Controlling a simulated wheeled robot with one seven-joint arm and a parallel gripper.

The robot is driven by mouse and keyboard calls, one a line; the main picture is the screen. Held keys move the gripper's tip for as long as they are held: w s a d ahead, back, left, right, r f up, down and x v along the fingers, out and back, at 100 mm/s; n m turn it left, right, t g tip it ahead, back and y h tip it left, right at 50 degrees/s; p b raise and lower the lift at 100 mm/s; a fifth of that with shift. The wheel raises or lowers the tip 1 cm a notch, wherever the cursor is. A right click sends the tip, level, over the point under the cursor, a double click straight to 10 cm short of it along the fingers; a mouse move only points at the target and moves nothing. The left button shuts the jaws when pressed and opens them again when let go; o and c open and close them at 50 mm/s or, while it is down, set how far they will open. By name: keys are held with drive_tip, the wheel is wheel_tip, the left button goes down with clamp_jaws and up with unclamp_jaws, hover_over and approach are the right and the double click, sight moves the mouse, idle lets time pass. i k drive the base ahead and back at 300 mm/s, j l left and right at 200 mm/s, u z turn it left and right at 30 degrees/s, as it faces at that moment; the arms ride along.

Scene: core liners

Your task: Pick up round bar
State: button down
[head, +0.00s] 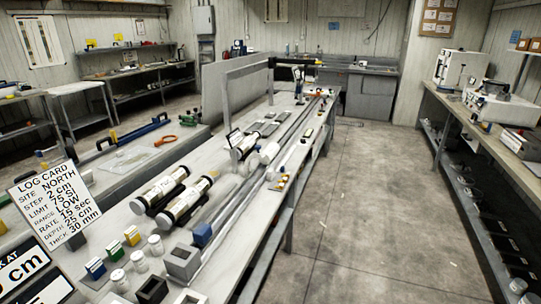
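My gripper is not in view. I cannot tell for sure which thing is the round bar. A long, thin, pale bar or rail (228,238) runs lengthwise along the right side of the central bench (125,205). Two thick pale cylinders with dark fittings and labels lie side by side on the bench: a nearer one (187,203) and a farther one (158,189). A clear tube ends at a blue block (202,234). A blue bar with dark and yellow ends (140,132) lies on the left bench.
A log card (55,197) stands at the left front. Grey square blocks (182,262) and small white-lidded jars (156,245) crowd the near bench end. A grey frame (226,95) rises over the bench.

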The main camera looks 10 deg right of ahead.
sight(273, 149)
drive_tip(key=i+j+z, duration=0.2)
drive_tip(key=i, duration=0.6)
drive_tip(key=i+l+z, duration=0.2)
drive_tip(key=i+z, duration=0.2)
drive_tip(key=i, duration=0.55)
drive_tip(key=i+j+z, duration=0.1)
drive_tip(key=i+z, duration=0.25)
drive_tip(key=i, duration=2.5)
drive_tip(key=i+l+u, duration=0.1)
drive_tip(key=i+u, duration=0.35)
drive_tip(key=i+l+u, duration=0.4)
drive_tip(key=i, duration=0.2)
drive_tip(key=i+l+u, duration=0.6)
drive_tip(key=u, duration=0.25)
drive_tip(key=i+l+u, duration=0.25)
drive_tip(key=u, duration=0.2)
drive_tip(key=i+l+u, duration=0.1)
drive_tip(key=l+u, duration=0.3)
drive_tip(key=i+l+u, duration=0.1)
drive_tip(key=u, duration=0.3)
drive_tip(key=l+u, duration=0.45)
drive_tip(key=i+l+u, duration=0.1)
drive_tip(key=l+u, duration=0.35)
drive_tip(key=l, duration=0.15)
drive_tip(key=l+u, duration=0.4)
drive_tip(key=l, duration=0.15)
drive_tip(key=i+j, duration=0.15)
drive_tip(key=j, duration=0.15)
drive_tip(key=i+j, duration=0.1)
drive_tip(key=j, duration=0.2)
